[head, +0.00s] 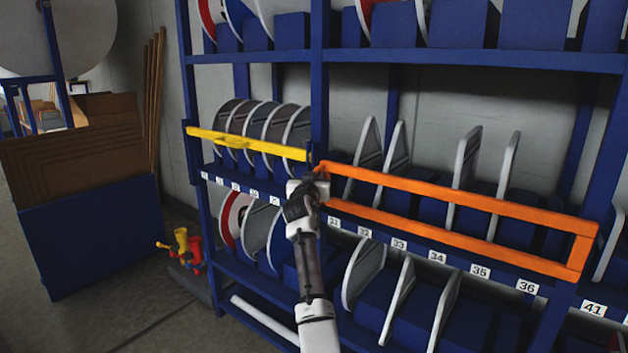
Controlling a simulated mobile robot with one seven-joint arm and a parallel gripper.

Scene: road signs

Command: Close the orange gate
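The orange gate (465,198) is a long rectangular frame across the middle shelf on the right. It runs from beside the blue upright to the right end, above the number labels 31 to 36. Its left end is partly hidden behind my gripper (318,170). My gripper is at the left end of the gate, close to the blue upright, and seems to be at or touching the orange bar. The fingers are small and dark here, so I cannot tell whether they are open or shut.
A yellow bar (245,144) spans the shelf section to the left. The blue rack (420,57) holds several round and upright signs. A blue bin with brown boards (95,235) stands at the left, with red and yellow fittings (185,248) beside the rack. Floor is free between them.

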